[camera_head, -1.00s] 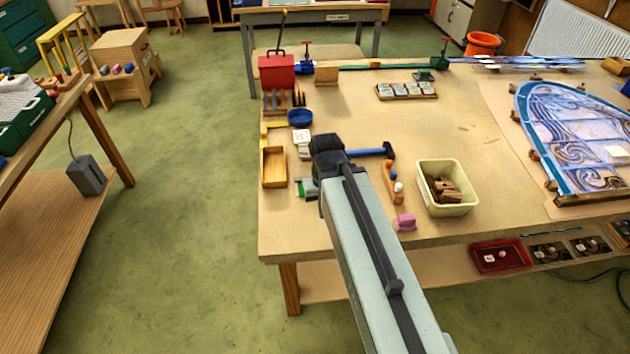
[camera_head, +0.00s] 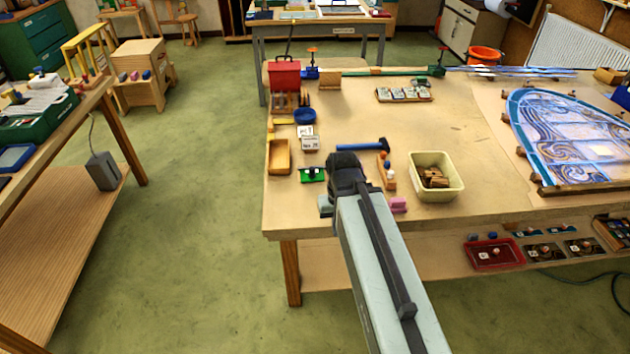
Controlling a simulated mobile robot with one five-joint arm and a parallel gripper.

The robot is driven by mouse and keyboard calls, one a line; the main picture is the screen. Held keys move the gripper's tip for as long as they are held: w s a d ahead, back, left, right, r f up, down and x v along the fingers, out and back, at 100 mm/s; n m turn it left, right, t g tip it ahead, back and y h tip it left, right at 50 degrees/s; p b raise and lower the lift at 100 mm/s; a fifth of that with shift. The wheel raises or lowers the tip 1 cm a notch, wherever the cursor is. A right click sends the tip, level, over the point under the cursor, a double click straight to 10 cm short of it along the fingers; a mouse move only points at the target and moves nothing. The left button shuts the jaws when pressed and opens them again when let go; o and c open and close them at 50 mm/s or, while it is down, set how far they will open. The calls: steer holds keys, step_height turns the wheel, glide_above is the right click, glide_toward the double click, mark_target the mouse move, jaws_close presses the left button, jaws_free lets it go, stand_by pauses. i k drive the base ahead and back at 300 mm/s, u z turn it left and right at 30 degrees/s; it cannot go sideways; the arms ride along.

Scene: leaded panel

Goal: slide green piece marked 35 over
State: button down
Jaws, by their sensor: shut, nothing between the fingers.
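A small green piece (camera_head: 312,175) with a dark knob on it lies on the workbench (camera_head: 470,120) near its left front part. Any number on it is too small to read.
A leaded panel (camera_head: 540,125) lies at right.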

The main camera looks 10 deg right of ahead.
mark_target(312, 175)
steer(key=u, duration=0.05)
steer(key=k, duration=0.25)
steer(key=u, duration=1)
steer(key=i, duration=1.65)
